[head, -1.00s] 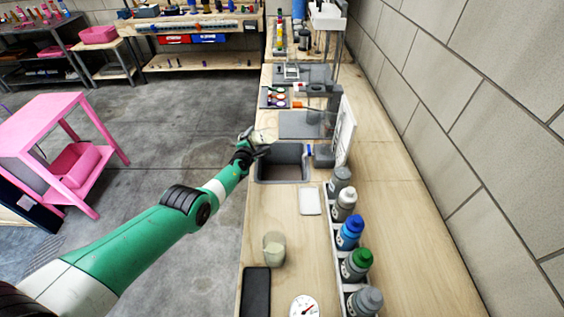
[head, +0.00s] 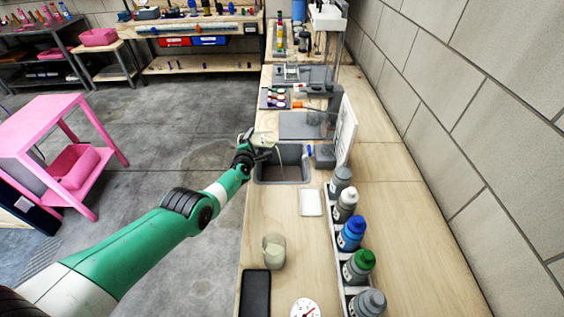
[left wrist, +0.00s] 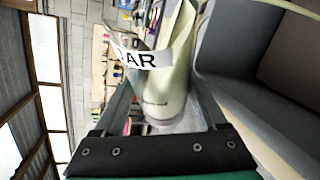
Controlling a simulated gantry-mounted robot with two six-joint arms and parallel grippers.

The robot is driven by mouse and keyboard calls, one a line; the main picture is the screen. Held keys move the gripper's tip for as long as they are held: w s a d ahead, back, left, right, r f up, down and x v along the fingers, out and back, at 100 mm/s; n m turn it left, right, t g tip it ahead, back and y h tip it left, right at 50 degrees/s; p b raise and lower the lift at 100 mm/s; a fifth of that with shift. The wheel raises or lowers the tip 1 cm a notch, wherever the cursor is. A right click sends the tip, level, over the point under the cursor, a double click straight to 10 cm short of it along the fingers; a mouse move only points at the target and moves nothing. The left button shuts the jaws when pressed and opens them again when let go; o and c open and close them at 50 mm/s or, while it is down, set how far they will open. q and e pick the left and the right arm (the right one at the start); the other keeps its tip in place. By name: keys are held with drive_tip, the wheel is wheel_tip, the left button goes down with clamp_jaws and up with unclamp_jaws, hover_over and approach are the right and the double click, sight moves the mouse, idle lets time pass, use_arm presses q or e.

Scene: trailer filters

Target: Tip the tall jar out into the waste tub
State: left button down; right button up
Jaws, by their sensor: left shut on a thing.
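My left gripper (head: 262,153) is shut on the tall jar (head: 259,138), a clear vessel tilted well over at the near-left edge of the grey waste tub (head: 283,179). In the left wrist view the jar (left wrist: 172,103) lies between the fingers, with a white label ending in "AR" and pale, milky contents along its inside. A thin pale stream seems to run from its mouth down into the tub. The tub's wall (left wrist: 240,100) fills the right of that view. The tub's floor is partly hidden by my gripper. My right gripper does not show.
A smaller clear beaker (head: 273,250) with pale contents stands on the bench in front, near a black slab (head: 256,291) and a dial (head: 304,307). A rack of several bottles (head: 351,234) runs along the right. A white pad (head: 311,202) lies before the tub.

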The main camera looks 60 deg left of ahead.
sight(260, 146)
use_arm(q)
drive_tip(key=shift+m+b, duration=0.35)
drive_tip(key=shift+m, duration=0.15)
idle(0.8)
drive_tip(key=shift+w+d+f+m+y+b, duration=0.15)
drive_tip(key=shift+w+d+m+y+b, duration=0.4)
drive_tip(key=shift+d, duration=0.2)
idle(1.7)
drive_tip(key=shift+d+r+m+t+y, duration=0.15)
drive_tip(key=shift+r+m+t+y, duration=0.25)
drive_tip(key=shift+r+m, duration=0.3)
idle(1.6)
drive_tip(key=shift+w+d+f+m+y+b, duration=0.15)
drive_tip(key=shift+d+f+m+y+b, duration=0.15)
drive_tip(key=shift+m+b, duration=0.5)
idle(0.7)
drive_tip(key=shift+r+m, duration=0.2)
drive_tip(key=shift+m, duration=0.05)
